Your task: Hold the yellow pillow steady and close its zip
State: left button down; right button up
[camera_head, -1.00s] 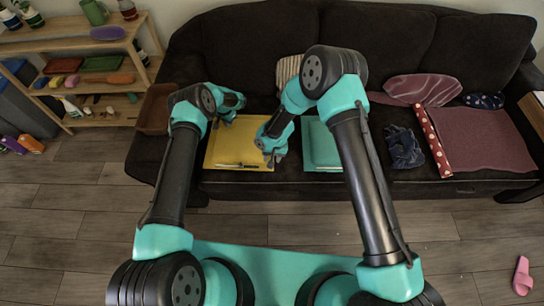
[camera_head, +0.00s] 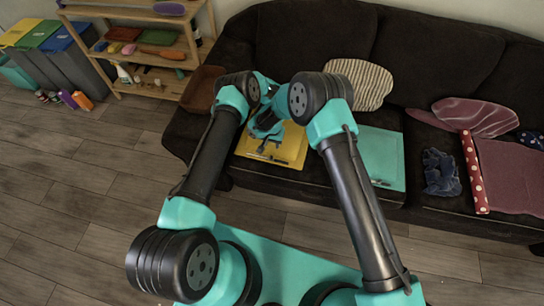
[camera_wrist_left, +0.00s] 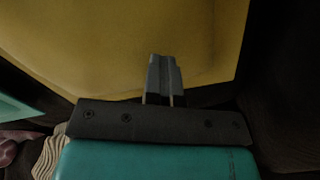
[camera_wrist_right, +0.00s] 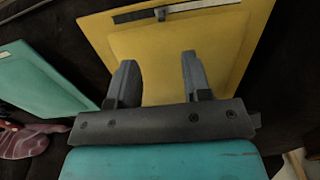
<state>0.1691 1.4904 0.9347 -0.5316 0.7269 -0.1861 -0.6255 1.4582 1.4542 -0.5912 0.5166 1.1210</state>
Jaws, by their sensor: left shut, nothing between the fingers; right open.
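The yellow pillow (camera_head: 292,150) lies flat on the sofa seat in the head view, partly behind my arms. In the head view the right gripper (camera_head: 266,146) is over the pillow's front half. My left gripper (camera_wrist_left: 163,62) is shut and empty over the yellow fabric; whether it touches is unclear. Its fingers are hidden in the head view.
A teal pillow (camera_head: 380,160) lies right of the yellow one. A striped cushion (camera_head: 360,84) leans at the back. Blue crumpled cloth (camera_head: 440,172) and a red dotted roll (camera_head: 474,172) lie farther right. My forearms are close together.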

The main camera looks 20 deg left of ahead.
aim_at(271, 156)
jog(key=shift+a+f, duration=0.1)
jog(key=shift+a, duration=0.05)
notch_tip(271, 156, down, 12)
jog(key=shift+r, duration=0.1)
dwell(0.8)
grip_shut()
dwell(0.4)
